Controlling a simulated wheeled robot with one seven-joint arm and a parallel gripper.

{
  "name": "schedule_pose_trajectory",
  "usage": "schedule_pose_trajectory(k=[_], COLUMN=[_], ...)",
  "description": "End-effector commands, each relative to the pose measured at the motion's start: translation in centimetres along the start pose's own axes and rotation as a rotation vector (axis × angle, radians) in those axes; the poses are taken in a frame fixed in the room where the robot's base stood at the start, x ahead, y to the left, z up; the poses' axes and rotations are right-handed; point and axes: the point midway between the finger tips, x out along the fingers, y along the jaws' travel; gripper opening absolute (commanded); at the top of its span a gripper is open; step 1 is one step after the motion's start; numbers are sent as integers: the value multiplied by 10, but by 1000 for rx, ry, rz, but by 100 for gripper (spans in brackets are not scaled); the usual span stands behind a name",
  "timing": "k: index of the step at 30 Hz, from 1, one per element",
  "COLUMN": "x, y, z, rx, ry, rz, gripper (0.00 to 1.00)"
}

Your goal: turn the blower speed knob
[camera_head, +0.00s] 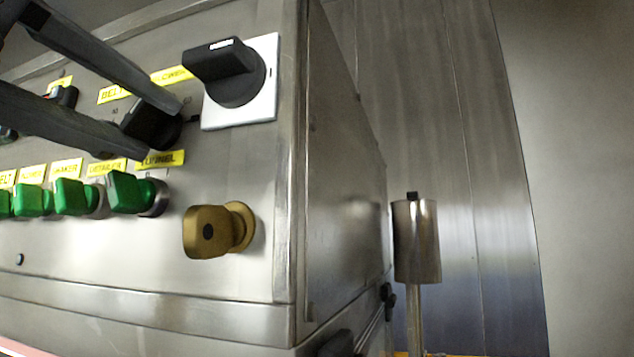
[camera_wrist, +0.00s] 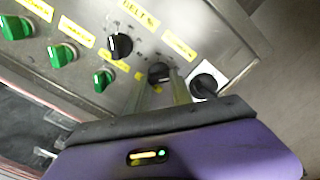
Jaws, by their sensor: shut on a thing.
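The blower speed knob (camera_head: 151,124) is a round black knob on the steel control panel, below a yellow label partly hidden by my arm and ending in what looks like "OWER". My gripper (camera_head: 160,133) has its two grey fingers shut on this knob, one on either side of it. In the wrist view the knob (camera_wrist: 158,72) shows between the fingertips of my gripper (camera_wrist: 160,84). The fingers hide part of the knob, and I cannot read its pointer position.
A large black rotary switch (camera_head: 228,72) on a white plate is close right of the knob. A row of green knobs (camera_head: 130,192) is below, with a brass-coloured knob (camera_head: 212,231) at lower right. Another black knob (camera_wrist: 120,45) is to the left. A steel cylinder (camera_head: 416,240) stands beyond the cabinet's right side.

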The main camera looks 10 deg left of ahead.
Motion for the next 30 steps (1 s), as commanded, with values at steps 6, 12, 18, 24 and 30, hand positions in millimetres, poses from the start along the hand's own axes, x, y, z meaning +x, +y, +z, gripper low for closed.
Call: schedule_pose_trajectory(k=[6, 12, 18, 24, 30], x=[0, 0, -8, -40, -68], y=[1, 1, 1, 1, 1], z=[-1, -1, 0, 0, 0], rx=[-1, -1, -1, -2, -2], ry=[4, 2, 0, -1, 1], rz=[3, 1, 2, 3, 2], gripper=[49, 49, 49, 49, 49])
